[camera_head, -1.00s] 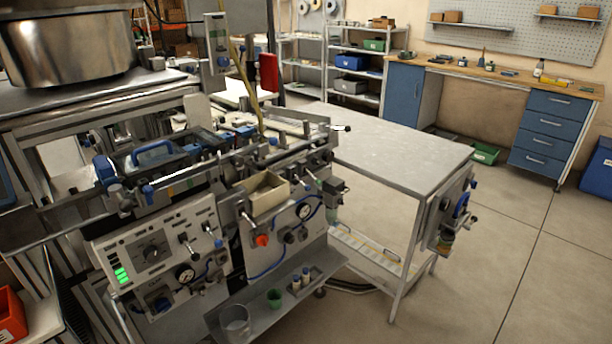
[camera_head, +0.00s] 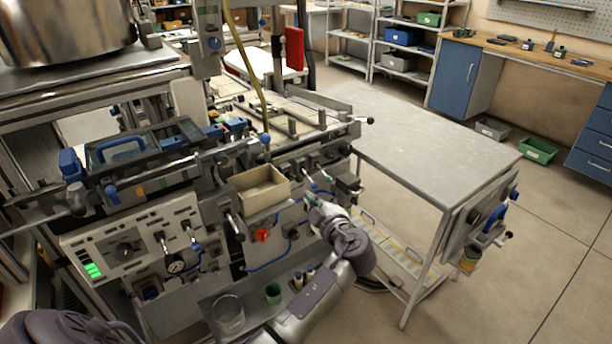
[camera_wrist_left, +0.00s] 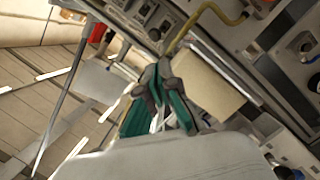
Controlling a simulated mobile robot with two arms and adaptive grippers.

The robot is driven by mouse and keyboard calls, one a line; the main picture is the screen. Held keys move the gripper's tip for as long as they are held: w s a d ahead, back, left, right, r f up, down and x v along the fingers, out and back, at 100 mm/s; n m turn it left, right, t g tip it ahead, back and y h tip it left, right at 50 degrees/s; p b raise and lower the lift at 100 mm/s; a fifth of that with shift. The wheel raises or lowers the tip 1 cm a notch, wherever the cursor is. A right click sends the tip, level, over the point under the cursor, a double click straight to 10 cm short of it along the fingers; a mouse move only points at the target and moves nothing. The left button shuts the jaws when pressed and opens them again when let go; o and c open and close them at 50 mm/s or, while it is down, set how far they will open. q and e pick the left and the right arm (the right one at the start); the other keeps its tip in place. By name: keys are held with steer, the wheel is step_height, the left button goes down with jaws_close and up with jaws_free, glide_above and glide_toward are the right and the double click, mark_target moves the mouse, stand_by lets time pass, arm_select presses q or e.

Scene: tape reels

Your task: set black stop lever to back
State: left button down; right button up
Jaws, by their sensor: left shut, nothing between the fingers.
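My left gripper (camera_head: 312,202) has teal fingers and is at the machine's front, right of the cream bin (camera_head: 262,198). Its fingers are shut and empty; the left wrist view shows them (camera_wrist_left: 163,72) tips together, with the cream bin (camera_wrist_left: 208,88) behind. Several dark-ended levers stand on the machine front. One lever (camera_head: 236,226) is left of the bin, and one black-knobbed lever (camera_head: 369,120) sticks out at the right end of the top rail. I cannot tell which is the black stop lever. My gripper and wrist hide part of the front panel. My right gripper does not show.
A control panel (camera_head: 130,245) with green lights is at the left of the machine. A grey table (camera_head: 420,130) adjoins on the right.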

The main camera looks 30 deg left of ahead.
mark_target(295, 177)
arm_select(q)
steer(key=p+x, duration=0.3)
steer(key=x, duration=0.7)
steer(key=shift+r, duration=0.2)
steer(key=shift+s, duration=0.1)
